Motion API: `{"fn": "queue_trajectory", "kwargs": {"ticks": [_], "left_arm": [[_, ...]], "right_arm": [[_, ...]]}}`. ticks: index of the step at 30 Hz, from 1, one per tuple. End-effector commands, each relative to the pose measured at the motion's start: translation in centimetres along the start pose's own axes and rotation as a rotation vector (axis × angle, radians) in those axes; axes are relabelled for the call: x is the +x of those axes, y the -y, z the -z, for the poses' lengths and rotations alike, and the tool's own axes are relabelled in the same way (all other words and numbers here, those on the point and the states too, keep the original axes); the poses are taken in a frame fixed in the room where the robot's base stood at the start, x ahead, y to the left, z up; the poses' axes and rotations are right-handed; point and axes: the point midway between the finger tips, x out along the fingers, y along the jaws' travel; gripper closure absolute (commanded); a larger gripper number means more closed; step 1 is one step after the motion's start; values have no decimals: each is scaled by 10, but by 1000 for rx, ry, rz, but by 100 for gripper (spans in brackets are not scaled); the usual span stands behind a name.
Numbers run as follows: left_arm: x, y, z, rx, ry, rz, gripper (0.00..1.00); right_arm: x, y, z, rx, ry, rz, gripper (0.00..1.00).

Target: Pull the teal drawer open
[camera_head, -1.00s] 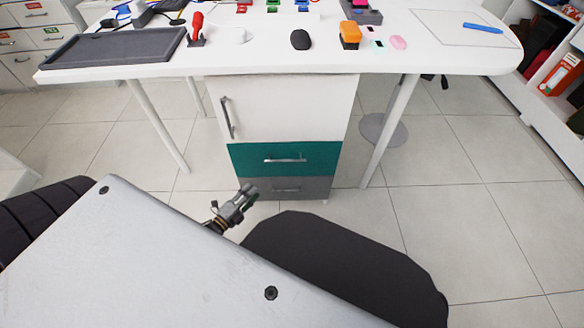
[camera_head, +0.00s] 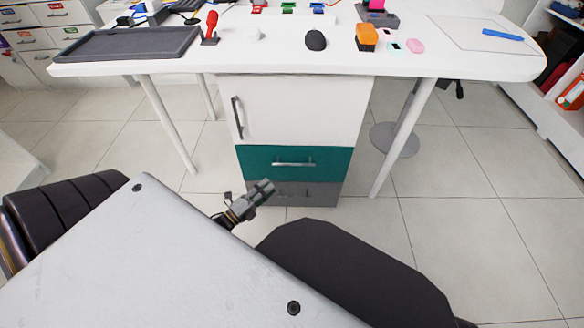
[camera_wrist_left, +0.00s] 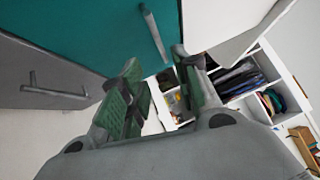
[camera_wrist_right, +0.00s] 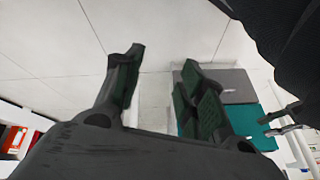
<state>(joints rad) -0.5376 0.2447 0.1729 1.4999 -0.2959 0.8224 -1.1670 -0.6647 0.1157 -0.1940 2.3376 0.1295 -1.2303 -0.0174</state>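The teal drawer (camera_head: 330,165) is in the cabinet under the white table, between a white door and a grey drawer. Its front looks flush with the cabinet. Its horizontal silver handle (camera_head: 294,163) also shows in the left wrist view (camera_wrist_left: 154,32). My left gripper (camera_head: 265,188) is in front of the lower cabinet, below and left of the handle. In the left wrist view its fingers (camera_wrist_left: 165,85) are apart and empty, with the handle ahead of them and not between them. My right gripper (camera_wrist_right: 160,65) is open and empty, with the cabinet beyond it; the head view does not show it.
The white door (camera_head: 300,108) has a vertical handle. The grey drawer (camera_head: 322,193) lies below the teal one. Slim table legs (camera_head: 400,135) stand either side of the cabinet. The tabletop holds a grey tray (camera_head: 125,42) and small items.

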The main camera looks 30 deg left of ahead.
Motion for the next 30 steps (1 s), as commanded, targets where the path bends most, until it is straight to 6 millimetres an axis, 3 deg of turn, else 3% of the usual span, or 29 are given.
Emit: {"fn": "queue_trajectory", "kwargs": {"ticks": [30], "left_arm": [[118, 0, 0, 1, -1, 2, 68]], "right_arm": [[57, 4, -19, 45, -101, 53, 60]]}}
